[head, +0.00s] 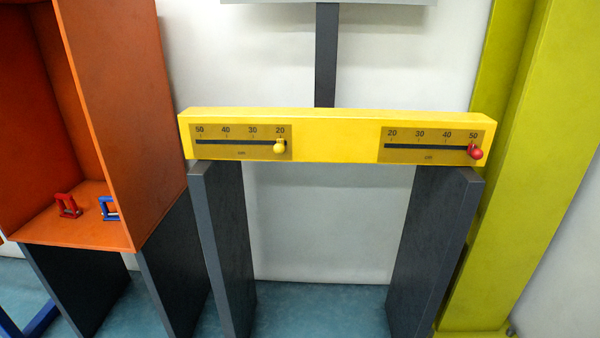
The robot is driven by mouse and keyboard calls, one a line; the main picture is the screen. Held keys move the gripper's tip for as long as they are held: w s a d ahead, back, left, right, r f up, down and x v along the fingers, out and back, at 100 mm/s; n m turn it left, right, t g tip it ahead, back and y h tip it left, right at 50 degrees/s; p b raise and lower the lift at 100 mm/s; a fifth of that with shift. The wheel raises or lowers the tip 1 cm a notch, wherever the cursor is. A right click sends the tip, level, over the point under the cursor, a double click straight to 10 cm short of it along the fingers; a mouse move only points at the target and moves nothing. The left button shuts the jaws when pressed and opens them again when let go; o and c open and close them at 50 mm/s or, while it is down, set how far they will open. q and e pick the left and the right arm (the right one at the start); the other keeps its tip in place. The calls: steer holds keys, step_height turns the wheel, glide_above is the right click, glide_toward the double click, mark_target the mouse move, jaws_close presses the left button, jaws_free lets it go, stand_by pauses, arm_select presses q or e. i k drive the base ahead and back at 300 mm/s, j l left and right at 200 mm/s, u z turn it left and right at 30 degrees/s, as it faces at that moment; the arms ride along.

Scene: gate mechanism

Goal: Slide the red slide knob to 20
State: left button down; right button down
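The red slide knob (476,153) sits at the right end of the slot on the right scale panel (432,157), under the 50 mark. That panel reads 20, 30, 40, 50 from left to right, so 20 is at the left end of its slot. The panel is on the front of a yellow bar (335,140). Neither of my grippers shows in the head view.
A yellow knob (279,147) sits under 20 on the left scale panel (225,151). Dark legs (430,240) hold up the bar. An orange cabinet (130,120) with small red and blue objects stands left, a yellow-green frame (540,170) right. Space before the bar looks clear.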

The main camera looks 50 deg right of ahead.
mark_target(476, 152)
steer(key=z, duration=1.65)
